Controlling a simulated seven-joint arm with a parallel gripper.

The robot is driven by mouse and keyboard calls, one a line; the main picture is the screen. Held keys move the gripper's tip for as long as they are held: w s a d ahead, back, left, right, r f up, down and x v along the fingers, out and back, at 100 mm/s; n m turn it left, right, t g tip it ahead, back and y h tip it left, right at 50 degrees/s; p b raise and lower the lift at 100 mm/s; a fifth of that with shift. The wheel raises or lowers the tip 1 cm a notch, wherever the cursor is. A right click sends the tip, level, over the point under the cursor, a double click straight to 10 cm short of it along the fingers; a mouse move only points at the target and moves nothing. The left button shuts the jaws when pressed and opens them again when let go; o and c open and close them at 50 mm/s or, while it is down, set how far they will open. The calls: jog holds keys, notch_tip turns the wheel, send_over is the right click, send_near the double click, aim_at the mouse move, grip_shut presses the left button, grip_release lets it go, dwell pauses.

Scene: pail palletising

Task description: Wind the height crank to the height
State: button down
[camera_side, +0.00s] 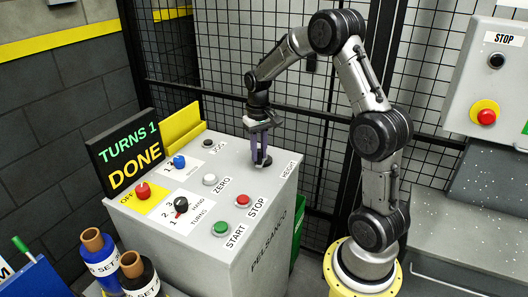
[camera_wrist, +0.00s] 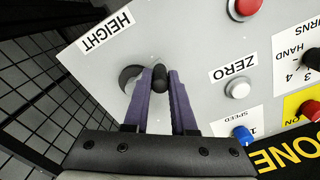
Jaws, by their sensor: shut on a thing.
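The height crank (camera_wrist: 131,76) is a dark crank with an upright black knob, on the grey top of the machine beside the HEIGHT label (camera_wrist: 106,30). In the side view only its dark base (camera_side: 263,162) shows below my fingers. My gripper (camera_wrist: 160,78) has purple fingers, shut on the black crank knob (camera_wrist: 160,72). In the side view my gripper (camera_side: 261,158) points down at the far right of the panel. The display (camera_side: 124,154) reads TURNS 1 and DONE. My fingers hide part of the crank in both views.
The panel carries a white ZERO button (camera_side: 210,179), red STOP button (camera_side: 243,200), green START button (camera_side: 221,228), black HAND TURNS selector (camera_side: 181,205), blue SPEED knob (camera_side: 179,162) and red knob (camera_side: 142,190). Wrapped rolls (camera_side: 98,258) stand front left. Mesh fencing (camera_side: 225,75) rises behind.

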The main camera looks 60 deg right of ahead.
jog(key=m, duration=0.1)
jog(key=w+m, duration=0.1)
jog(key=shift+w+a+r+m, duration=0.1)
jog(key=shift+w+a+m, duration=0.1)
jog(key=shift+w+m, duration=0.15)
jog(key=w+m, duration=0.1)
jog(key=m, duration=0.2)
jog(key=shift+w+d, duration=0.1)
jog(key=shift+w, duration=0.05)
jog(key=shift+w+d+m, duration=0.3)
jog(key=shift+w+m, duration=0.25)
jog(key=shift+m, duration=0.6)
jog(key=shift+w+d+m, duration=0.3)
jog(key=shift+w+m, duration=0.2)
jog(key=shift+m, duration=0.6)
jog(key=c, duration=0.7)
grip_release()
jog(key=shift+c, duration=0.2)
jog(key=shift+s, duration=0.1)
jog(key=shift+r, duration=0.1)
